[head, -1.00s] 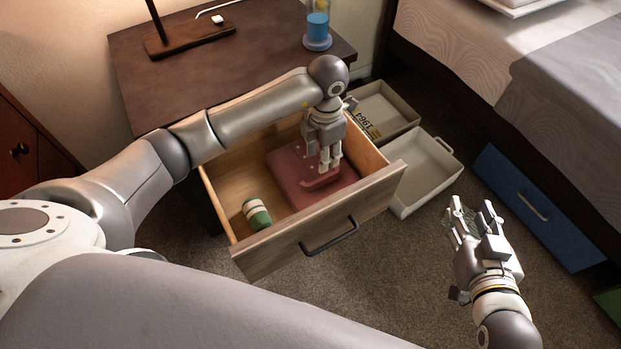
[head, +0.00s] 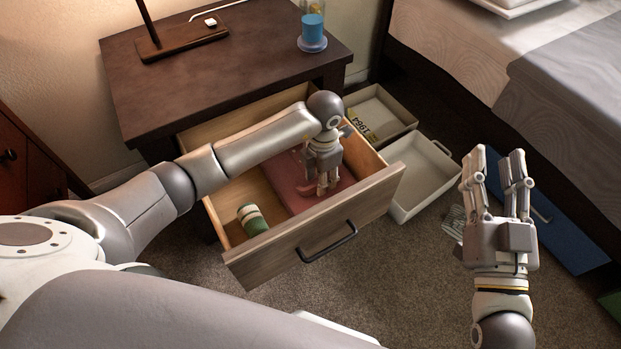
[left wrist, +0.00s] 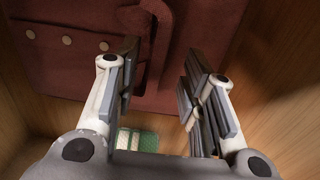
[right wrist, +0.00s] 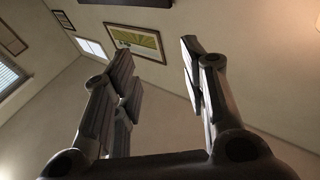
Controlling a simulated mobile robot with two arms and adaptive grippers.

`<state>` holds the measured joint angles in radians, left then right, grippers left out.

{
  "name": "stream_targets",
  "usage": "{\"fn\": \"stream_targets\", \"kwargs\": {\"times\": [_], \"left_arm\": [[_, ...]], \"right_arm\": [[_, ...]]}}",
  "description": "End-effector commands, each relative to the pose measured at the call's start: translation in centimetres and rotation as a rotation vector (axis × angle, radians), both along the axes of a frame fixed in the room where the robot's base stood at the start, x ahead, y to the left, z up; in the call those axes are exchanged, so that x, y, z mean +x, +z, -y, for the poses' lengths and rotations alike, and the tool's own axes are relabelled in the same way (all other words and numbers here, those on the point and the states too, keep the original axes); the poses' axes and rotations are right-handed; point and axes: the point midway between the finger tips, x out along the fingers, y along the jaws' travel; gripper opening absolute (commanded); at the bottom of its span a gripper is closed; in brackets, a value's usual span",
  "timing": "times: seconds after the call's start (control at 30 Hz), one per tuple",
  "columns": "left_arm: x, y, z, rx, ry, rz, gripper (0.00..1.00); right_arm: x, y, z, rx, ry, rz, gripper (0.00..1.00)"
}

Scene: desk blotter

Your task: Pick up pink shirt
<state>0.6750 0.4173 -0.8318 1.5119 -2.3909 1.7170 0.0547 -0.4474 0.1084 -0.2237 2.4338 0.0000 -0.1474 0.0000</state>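The pink shirt (head: 290,189), a folded dusty-red garment, lies flat in the open wooden drawer. In the left wrist view the shirt (left wrist: 78,72) shows pale buttons and a raised fold. My left gripper (head: 322,190) points down over the shirt's front part. In the left wrist view my left gripper (left wrist: 163,62) is open, with part of the fold between its fingers; I cannot tell whether they touch it. My right gripper (head: 492,153) is raised at the right, fingers upward. It is open and empty in the right wrist view (right wrist: 158,58).
A green and white rolled item (head: 252,219) lies in the drawer's front left corner. The drawer front (head: 300,246) and side walls surround the shirt closely. Two pale trays (head: 415,205) stand on the floor to the right. A blue bed drawer (head: 565,230) is behind my right gripper.

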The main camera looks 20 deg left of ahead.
Motion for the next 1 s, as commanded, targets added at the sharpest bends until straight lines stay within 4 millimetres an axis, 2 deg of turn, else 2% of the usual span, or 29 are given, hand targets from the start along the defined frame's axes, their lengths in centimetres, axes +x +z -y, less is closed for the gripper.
{"fn": "stream_targets", "kwargs": {"times": [0.03,0.23,0.57,0.87,1.0], "left_arm": [[0.0,-0.7,0.0,-0.001,0.001,-0.001,0.38],[0.0,-1.9,0.0,-0.001,0.001,0.001,0.38],[0.0,-2.0,0.0,-0.001,0.0,0.001,0.38],[0.0,-2.0,0.0,-0.001,0.0,0.001,0.0],[0.0,-2.0,0.0,-0.001,0.0,0.001,0.0]], "right_arm": [[-0.2,0.5,-0.1,0.01,0.002,0.039,0.4],[-0.8,2.6,-0.2,0.041,0.009,0.148,0.4],[-1.1,3.1,-0.2,0.048,0.01,0.175,0.4],[-1.0,3.1,-0.2,0.049,0.01,0.173,0.4],[-1.0,3.1,-0.2,0.048,0.01,0.172,0.4]]}}
